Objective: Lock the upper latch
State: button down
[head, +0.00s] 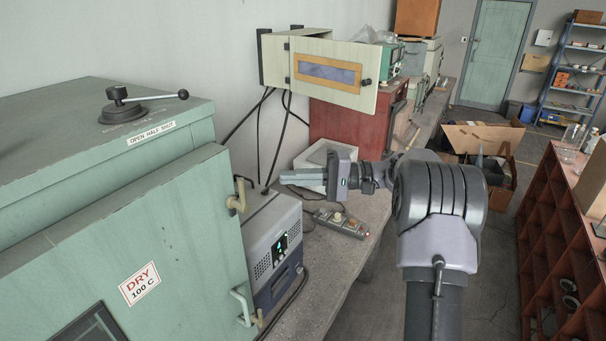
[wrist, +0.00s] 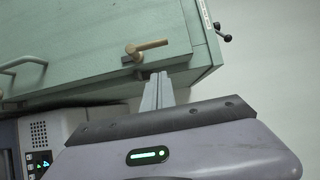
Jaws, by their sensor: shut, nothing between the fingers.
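The green oven cabinet (head: 180,135) stands at the left in the head view, with its door (head: 170,235) facing me. The upper latch (head: 237,196) is a brass-coloured lever near the door's upper right edge. In the wrist view the upper latch (wrist: 146,48) lies just beyond my fingertips, its lever crossing the picture sideways. My gripper (head: 283,177) is shut and empty, to the right of the latch in the head view; its fingers also show in the wrist view (wrist: 158,82). I cannot tell whether they touch the latch mount.
A door handle (head: 241,305) and a lower latch (head: 257,319) sit lower on the door. A blue-grey instrument (head: 272,245) stands beside the oven. A switch box (head: 340,223) lies on the bench (head: 325,262). A cream wall cabinet (head: 328,67) hangs behind, with cables below it.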

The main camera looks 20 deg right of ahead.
jog(key=a+p, duration=0.2)
jog(key=a, duration=0.5)
jog(key=shift+a, duration=0.25)
jog(key=shift+s+a+b, duration=0.1)
jog(key=shift+s+b, duration=0.05)
jog(key=shift+b, duration=0.45)
